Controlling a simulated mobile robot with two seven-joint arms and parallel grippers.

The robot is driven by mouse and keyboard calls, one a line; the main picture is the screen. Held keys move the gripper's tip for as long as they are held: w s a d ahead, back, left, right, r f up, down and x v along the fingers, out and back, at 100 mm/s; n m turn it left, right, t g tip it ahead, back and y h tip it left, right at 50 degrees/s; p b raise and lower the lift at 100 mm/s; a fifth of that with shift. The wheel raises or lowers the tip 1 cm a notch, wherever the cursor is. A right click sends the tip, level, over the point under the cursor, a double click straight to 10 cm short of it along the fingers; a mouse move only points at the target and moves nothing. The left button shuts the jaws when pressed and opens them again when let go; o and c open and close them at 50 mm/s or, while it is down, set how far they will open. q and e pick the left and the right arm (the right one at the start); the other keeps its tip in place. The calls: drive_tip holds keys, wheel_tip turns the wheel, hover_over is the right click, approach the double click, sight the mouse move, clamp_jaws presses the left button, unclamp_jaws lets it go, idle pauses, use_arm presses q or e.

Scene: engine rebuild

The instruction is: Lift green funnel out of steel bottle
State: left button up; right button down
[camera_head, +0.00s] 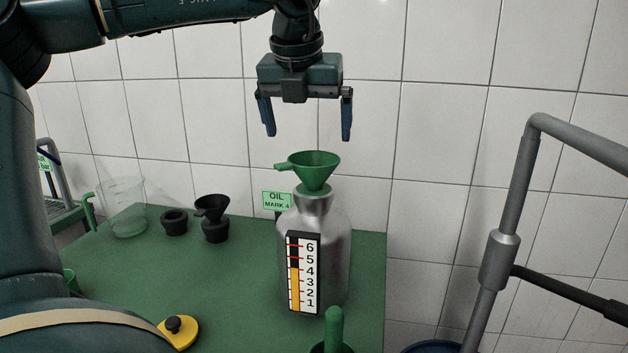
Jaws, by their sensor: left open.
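The green funnel (315,169) sits upright in the neck of the steel bottle (334,245), with its small handle tab pointing left. Its spout is hidden inside the bottle. The bottle stands on the green table and carries a level scale marked 1 to 6 on its front. My left gripper (307,137) points down above the funnel, with its two blue fingers spread apart and nothing between them. A small gap shows between the fingertips and the funnel's rim. My right gripper is not in view.
An OIL MARK 4 sign (277,201) is beside the bottle. A grey pipe frame (515,200) rises at right.

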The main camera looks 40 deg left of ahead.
sight(313, 160)
use_arm(q)
drive_tip(key=x, duration=0.8)
drive_tip(key=shift+d, duration=0.15)
drive_tip(key=c, duration=1)
drive_tip(key=shift+r, duration=0.1)
